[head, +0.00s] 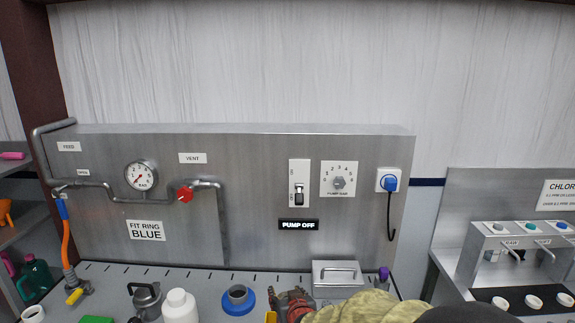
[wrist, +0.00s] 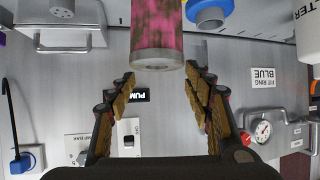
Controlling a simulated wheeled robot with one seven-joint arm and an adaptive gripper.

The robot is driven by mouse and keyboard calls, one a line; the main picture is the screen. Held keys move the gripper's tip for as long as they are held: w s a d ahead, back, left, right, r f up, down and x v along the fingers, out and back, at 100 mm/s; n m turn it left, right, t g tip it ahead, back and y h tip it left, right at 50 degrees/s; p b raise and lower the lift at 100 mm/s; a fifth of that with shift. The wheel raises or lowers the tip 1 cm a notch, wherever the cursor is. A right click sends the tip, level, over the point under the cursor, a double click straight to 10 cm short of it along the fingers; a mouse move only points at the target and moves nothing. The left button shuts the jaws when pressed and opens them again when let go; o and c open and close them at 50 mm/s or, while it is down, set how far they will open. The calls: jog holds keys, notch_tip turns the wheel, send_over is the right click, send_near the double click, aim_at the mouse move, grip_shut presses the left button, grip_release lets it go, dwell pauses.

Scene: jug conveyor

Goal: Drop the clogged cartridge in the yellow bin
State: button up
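A clear cylinder with mottled pink and brown filling (wrist: 158,28), seemingly the clogged cartridge, shows at the top centre of the wrist view. Its near end lies between the lines of my two fingers, with gaps on both sides. My gripper (wrist: 160,75) is open and empty, its fingers spread wide. In the head view a dark, reddish shape at the bottom edge may be part of my gripper, but details are unclear. I cannot make out the cartridge there. No yellow bin can be made out in either view.
A blue ring with a grey neck (head: 238,300) and a white bottle (head: 180,306) stand left of centre. A steel box with a handle (head: 337,274) stands at the back of the counter. The panel sign reads PUMP OFF (head: 298,225). A blue plug (head: 389,184) sits at right.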

jog(key=o, duration=0.3)
jog(key=shift+o, duration=0.2)
jog(key=shift+s, duration=0.1)
jog(key=v, duration=1.1)
jog(key=shift+s+r, duration=0.15)
jog(key=shift+s, duration=0.25)
jog(key=shift+d, duration=0.1)
